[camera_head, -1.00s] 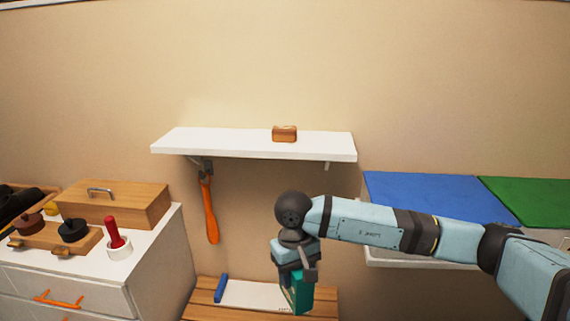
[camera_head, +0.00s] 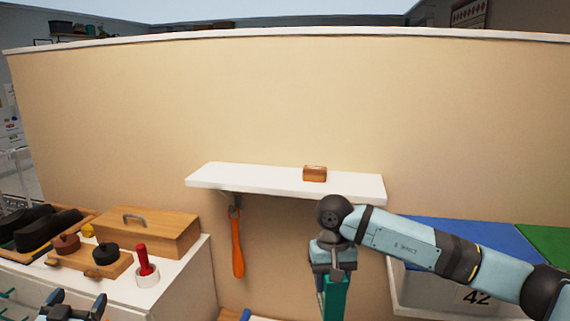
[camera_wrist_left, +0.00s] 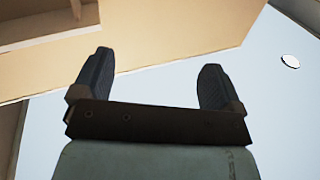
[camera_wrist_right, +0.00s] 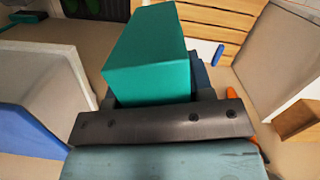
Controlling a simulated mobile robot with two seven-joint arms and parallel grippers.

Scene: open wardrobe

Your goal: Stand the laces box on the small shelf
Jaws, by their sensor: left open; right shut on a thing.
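The small shelf (camera_head: 270,181) is a white board on the wall, with a small brown block (camera_head: 315,173) on its right half. My right gripper (camera_head: 335,274) is below the shelf's right part and is shut on a teal box (camera_head: 334,300), which I take to be the laces box. The teal box (camera_wrist_right: 150,58) fills the space between the fingers in the right wrist view; no lettering on it can be read. My left gripper (camera_head: 72,306) is at the lower left of the head view. Its fingers are open and empty in the left wrist view (camera_wrist_left: 153,85).
A white drawer cabinet (camera_head: 190,272) at left carries a wooden box (camera_head: 147,233), a red-handled tool (camera_head: 144,262) and brush-like items. An orange shoehorn (camera_head: 237,248) hangs under the shelf's left part. Blue (camera_head: 470,240) and green surfaces lie at right. The shelf's left half is clear.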

